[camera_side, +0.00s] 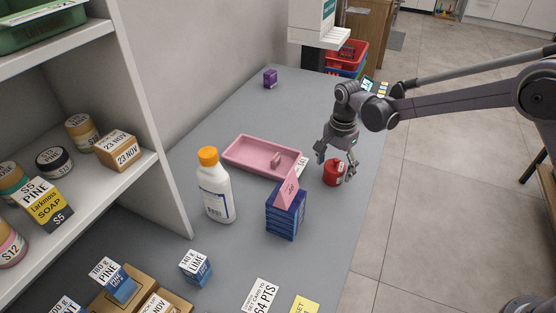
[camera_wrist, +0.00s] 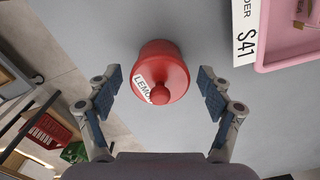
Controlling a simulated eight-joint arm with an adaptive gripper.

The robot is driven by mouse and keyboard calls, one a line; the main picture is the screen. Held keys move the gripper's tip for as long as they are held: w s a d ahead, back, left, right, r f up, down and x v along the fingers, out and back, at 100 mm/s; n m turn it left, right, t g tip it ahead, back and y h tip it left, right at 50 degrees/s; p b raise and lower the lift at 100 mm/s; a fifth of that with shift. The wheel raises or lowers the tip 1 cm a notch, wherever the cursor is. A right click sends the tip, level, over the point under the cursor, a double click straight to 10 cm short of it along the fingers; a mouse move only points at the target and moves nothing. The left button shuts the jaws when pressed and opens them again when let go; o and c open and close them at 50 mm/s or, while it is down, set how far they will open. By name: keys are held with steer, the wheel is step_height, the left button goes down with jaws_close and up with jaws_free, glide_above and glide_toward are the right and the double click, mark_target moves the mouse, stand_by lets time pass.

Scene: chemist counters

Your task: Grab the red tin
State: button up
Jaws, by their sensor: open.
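The red tin (camera_side: 333,173) stands on the grey counter, right of the pink tray. It is round, with a knob on its lid and a white label reading "LEMO", which shows in the wrist view (camera_wrist: 165,75). My gripper (camera_side: 336,166) is open above and around the tin in the side view. In the wrist view my gripper (camera_wrist: 163,92) has its two blue-padded fingers spread, one on each side of the tin's near part. There is a gap between each finger and the tin. The tin's body lies slightly ahead of the fingertips there.
A pink tray (camera_side: 240,149) lies left of the tin. A blue box stack (camera_side: 286,222) with a pink card and a white bottle with an orange cap (camera_side: 215,190) stand nearer. A white shelf (camera_side: 150,125) stands left. The counter's right edge is close to the tin.

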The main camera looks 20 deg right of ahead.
steer(key=shift+f, duration=0.5)
steer(key=c, duration=1.3)
